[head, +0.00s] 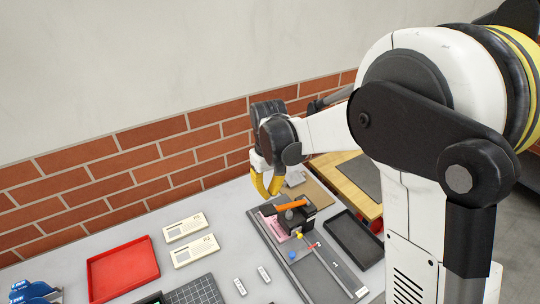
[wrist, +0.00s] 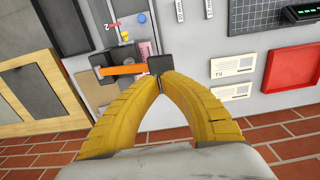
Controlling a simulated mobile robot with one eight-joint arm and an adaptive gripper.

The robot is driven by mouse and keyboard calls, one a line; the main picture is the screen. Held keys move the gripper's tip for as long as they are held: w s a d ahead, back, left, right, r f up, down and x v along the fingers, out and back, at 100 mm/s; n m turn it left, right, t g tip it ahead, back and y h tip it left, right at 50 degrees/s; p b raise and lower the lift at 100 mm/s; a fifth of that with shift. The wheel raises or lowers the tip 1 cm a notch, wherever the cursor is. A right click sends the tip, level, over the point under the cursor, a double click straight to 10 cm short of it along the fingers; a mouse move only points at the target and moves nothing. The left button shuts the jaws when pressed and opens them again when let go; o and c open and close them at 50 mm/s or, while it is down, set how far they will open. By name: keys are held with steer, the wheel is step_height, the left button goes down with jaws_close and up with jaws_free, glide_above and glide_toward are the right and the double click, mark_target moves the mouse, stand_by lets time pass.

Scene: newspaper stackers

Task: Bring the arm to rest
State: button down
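My gripper (head: 270,192) hangs at the end of my bent arm, above the far part of the grey table (head: 225,222). In the wrist view its two yellow fingers (wrist: 160,82) come together at the tips, with nothing seen between them. An orange-handled tool (wrist: 122,70) with a dark end lies just past the fingertips in that view. In the head view the orange handle (head: 293,205) rests across a black holder (head: 297,220), below and to the right of the fingertips. They look apart, though the exact gap is hard to judge.
A red tray (head: 122,271), two white labelled cards (head: 195,250) and a dark tray (head: 354,239) lie on the table. Small blue, yellow and pink items sit near the black holder. A brick wall (head: 150,135) stands close behind the table. A wooden-edged surface (head: 350,182) adjoins it.

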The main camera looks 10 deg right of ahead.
steer(key=s+d+r+m+t+b, duration=0.1)
steer(key=s+d+m+t+b, duration=0.15)
steer(key=s+d+b, duration=0.6)
steer(key=s+d+f+m+t+b, duration=0.2)
steer(key=s+f+t+b, duration=0.2)
steer(key=s+b, duration=0.5)
step_height(320, 180, down, 3)
steer(key=shift+s+d+r+t, duration=0.2)
steer(key=shift+s+d+t, duration=0.2)
steer(key=shift+s, duration=0.8)
